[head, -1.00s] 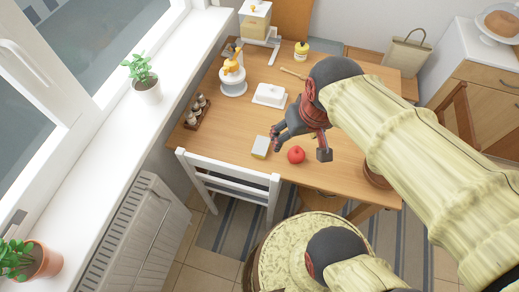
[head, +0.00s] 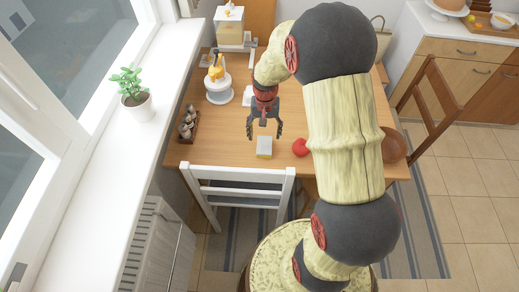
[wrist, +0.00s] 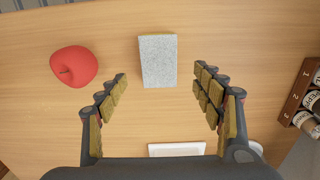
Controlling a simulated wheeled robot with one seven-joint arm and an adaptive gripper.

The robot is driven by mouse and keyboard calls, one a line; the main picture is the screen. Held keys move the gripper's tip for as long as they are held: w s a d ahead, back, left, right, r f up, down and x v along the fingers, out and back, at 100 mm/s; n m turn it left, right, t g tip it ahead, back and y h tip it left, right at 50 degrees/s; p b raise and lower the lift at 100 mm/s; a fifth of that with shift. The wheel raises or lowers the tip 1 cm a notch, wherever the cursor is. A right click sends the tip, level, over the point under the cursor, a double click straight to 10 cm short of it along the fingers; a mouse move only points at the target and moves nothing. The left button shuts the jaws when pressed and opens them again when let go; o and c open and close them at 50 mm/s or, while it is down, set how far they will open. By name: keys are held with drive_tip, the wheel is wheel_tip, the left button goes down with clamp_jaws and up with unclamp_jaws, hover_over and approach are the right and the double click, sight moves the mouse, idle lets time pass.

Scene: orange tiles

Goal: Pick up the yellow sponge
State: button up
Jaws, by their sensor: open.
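The sponge (head: 264,146) lies on the wooden table near its front edge, behind the white chair's back. Its grey-white face is up, and a yellow edge shows below it. My gripper (head: 264,133) is open and empty, pointing down just behind the sponge in the head view. In the wrist view the sponge (wrist: 158,62) lies between and slightly beyond the spread fingertips (wrist: 160,74), with clear space on both sides. I cannot tell the exact height of the fingers above it.
A red apple (head: 300,148) lies right of the sponge. A white chair (head: 238,173) stands at the table's front edge. A spice rack (head: 183,124) and a white juicer (head: 219,92) stand on the left. A white dish (wrist: 177,149) lies near the gripper's base.

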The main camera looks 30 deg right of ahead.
sight(265, 145)
wheel_tip(265, 145, down, 3)
drive_tip(key=shift+r+b, duration=0.15)
drive_tip(key=shift+b, duration=0.3)
drive_tip(key=f+b, duration=0.1)
drive_tip(key=f, duration=0.1)
drive_tip(key=f+b, duration=0.1)
drive_tip(key=f, duration=0.2)
drive_tip(key=shift+s, duration=0.2)
drive_tip(key=shift+r, duration=0.15)
drive_tip(key=c, duration=1)
drive_tip(key=shift+r, duration=0.15)
